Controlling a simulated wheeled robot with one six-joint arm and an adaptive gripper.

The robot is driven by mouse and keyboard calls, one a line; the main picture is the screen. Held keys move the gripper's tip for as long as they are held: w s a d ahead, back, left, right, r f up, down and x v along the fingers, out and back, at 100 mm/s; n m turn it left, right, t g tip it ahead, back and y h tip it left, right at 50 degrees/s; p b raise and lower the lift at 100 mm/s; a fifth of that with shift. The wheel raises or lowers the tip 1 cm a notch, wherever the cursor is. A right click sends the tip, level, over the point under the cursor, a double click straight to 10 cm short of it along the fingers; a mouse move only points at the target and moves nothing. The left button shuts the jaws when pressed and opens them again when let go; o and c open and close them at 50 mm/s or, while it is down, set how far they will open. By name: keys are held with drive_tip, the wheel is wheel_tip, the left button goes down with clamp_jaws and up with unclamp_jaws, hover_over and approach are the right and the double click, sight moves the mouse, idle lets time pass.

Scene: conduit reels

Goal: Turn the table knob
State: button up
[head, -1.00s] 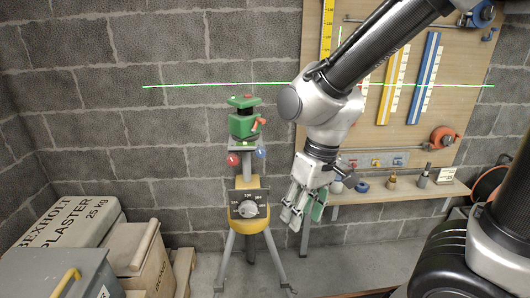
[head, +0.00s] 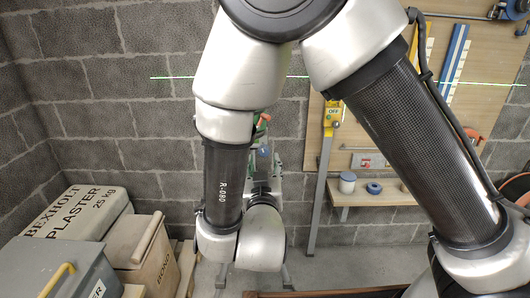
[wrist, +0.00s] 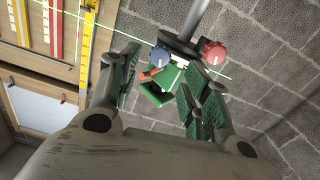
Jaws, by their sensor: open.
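In the wrist view a red knob (wrist: 214,52) and a blue knob (wrist: 160,57) stick out from the dark round table (wrist: 182,44) on a grey post. The green laser level (wrist: 166,82), with an orange lever (wrist: 150,74), is beside that table and appears between my fingers. My gripper (wrist: 162,78) is open, its green-padded fingers spread either side of the level; I see no clear contact.
A block wall (head: 110,130) stands close behind. A plaster bag (head: 80,212) and boxes (head: 140,252) crowd the lower left. A yellow-topped upright staff (head: 322,180) and a wall shelf (head: 375,195) are right of the stand.

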sight(264, 153)
drive_tip(key=w, duration=0.7)
drive_tip(key=shift+w+d, duration=0.15)
drive_tip(key=shift+w, duration=0.1)
drive_tip(key=shift+c, duration=0.4)
drive_tip(key=c, duration=1)
